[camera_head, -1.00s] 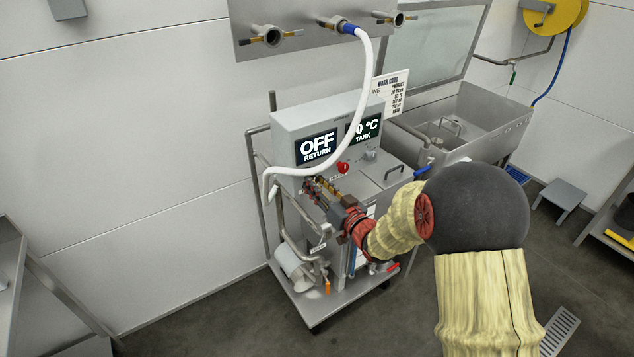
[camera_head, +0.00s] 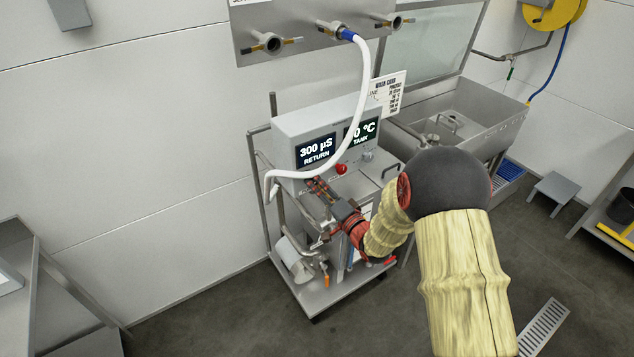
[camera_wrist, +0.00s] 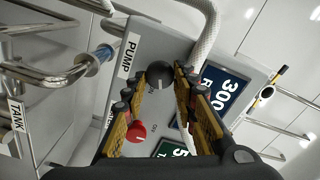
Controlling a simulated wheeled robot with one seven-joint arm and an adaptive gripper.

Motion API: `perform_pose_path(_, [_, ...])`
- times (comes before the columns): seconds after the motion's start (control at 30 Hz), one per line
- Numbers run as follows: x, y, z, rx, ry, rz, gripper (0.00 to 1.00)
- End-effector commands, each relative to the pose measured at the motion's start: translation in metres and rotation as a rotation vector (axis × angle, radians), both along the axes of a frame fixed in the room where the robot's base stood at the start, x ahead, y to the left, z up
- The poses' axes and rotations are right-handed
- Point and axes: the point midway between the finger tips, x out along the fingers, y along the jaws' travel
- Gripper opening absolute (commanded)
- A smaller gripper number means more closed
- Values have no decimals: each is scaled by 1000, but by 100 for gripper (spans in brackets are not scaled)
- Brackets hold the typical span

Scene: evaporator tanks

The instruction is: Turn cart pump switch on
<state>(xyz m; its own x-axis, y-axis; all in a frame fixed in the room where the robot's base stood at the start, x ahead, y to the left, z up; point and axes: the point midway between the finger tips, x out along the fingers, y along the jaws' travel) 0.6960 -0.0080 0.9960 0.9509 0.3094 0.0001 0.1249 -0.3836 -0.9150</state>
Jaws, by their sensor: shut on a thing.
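The cart's control box (camera_head: 290,128) has a dark round pump switch knob (camera_wrist: 159,70) beside a white PUMP label (camera_wrist: 127,60) in the wrist view. My gripper (camera_wrist: 161,80) has a fingertip on each side of the knob and is shut on it. In the head view my gripper (camera_head: 318,187) reaches the lower left of the box front and hides the knob. The return display (camera_head: 316,150) is lit and reads 300 µS. The knob's exact pointing direction is hard to tell.
A red button (camera_head: 341,169) and a grey knob (camera_head: 368,155) sit right of my gripper. A white hose (camera_head: 364,85) loops down in front of the box. Metal pipes (camera_head: 285,245) run along the cart's left side. A sink (camera_head: 470,115) stands behind at right.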

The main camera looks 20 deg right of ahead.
Motion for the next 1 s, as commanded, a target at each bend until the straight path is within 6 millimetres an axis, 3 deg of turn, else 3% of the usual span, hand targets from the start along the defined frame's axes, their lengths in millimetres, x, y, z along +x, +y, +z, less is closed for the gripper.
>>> perform_pose_path(0.5, [0, -1, -1, 338, 112, -3, 3])
perform_pose_path(1.0, [0, -1, -3, 411, 135, -3, 3])
